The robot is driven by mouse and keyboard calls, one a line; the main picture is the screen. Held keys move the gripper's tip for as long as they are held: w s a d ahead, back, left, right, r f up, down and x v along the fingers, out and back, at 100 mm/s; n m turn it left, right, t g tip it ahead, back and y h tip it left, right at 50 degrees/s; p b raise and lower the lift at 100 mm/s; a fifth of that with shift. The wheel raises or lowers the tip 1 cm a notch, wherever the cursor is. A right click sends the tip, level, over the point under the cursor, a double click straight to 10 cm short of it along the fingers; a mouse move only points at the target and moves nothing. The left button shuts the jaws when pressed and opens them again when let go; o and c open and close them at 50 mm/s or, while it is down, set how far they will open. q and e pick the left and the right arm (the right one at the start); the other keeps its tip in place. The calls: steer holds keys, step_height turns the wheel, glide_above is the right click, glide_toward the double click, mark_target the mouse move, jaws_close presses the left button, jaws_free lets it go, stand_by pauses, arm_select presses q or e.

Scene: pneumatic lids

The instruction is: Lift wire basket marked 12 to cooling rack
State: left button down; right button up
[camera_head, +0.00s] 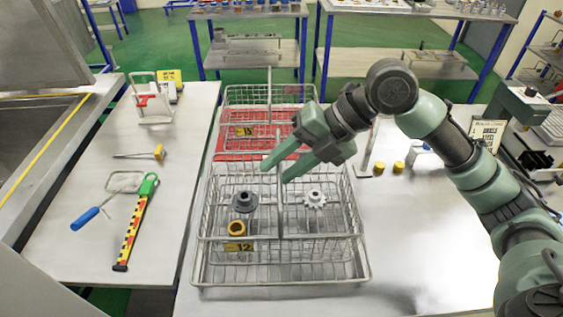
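The wire basket marked 12 (206,255) stands upright on the near part of the metal table, its yellow 12 tag (238,247) on the front. It holds a dark flanged part (244,202), an orange-brown ring (236,228) and a pale gear (314,198). Its tall handle rises through the middle. My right gripper (276,173) reaches in from the right above the basket, its two green fingers apart near the top of the handle. Whether the handle is between the fingers, I cannot tell. My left gripper is not in view. I cannot clearly identify the cooling rack.
A second basket marked 15 (228,97) stands behind, over a red surface (222,152). Yellow-capped items (379,168) lie to the right. The left bench (80,235) holds a blue-handled strainer (86,216) and a striped tool (132,232). The table's right front is clear.

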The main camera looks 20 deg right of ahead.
steer(key=d+r+p, duration=0.2)
steer(key=r+p, duration=0.3)
steer(key=r, duration=0.4)
steer(key=s+d+r+p, duration=0.1)
steer(key=d+r+p, duration=0.2)
steer(key=r, duration=0.6)
steer(key=shift+s+p, duration=0.25)
steer(key=shift+p, duration=0.7)
steer(key=shift+f, duration=0.1)
